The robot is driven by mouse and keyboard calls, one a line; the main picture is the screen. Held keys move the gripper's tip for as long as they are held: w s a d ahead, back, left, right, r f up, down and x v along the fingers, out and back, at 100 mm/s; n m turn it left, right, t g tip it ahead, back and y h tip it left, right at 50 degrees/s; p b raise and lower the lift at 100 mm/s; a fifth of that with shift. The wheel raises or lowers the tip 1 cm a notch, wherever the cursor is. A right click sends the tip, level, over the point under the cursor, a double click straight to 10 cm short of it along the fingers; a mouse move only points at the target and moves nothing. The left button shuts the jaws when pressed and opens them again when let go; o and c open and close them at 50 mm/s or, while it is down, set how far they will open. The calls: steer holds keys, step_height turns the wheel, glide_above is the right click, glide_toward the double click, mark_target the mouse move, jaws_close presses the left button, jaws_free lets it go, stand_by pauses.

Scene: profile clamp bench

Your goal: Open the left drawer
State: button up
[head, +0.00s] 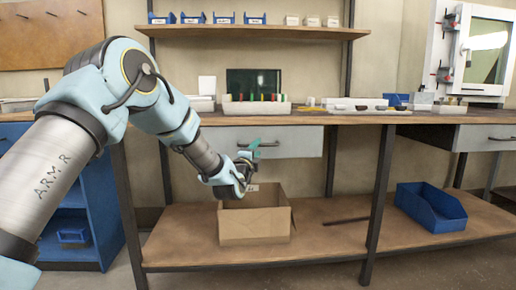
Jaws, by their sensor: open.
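The left drawer (300,143) is a pale grey front under the wooden bench top. It looks flush with the bench frame, so it appears closed. Its dark bar handle (270,144) shows just right of my gripper. My gripper (252,151) is open, with teal fingers, in front of the drawer's left part and close to the handle. I cannot tell whether the fingers are around the handle or only before it. My wrist hides the drawer's lower left part.
An open cardboard box (255,225) stands on the lower shelf (330,245), below my gripper. A blue bin (430,207) sits further right on that shelf. A second drawer (485,138) is at the right. Trays with small items line the bench top (300,118). A dark bench leg (380,190) stands right of the box.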

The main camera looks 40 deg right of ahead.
mark_target(260, 146)
steer(key=shift+x, duration=1.7)
steer(key=shift+s, duration=0.1)
steer(key=shift+c, duration=0.4)
jaws_close()
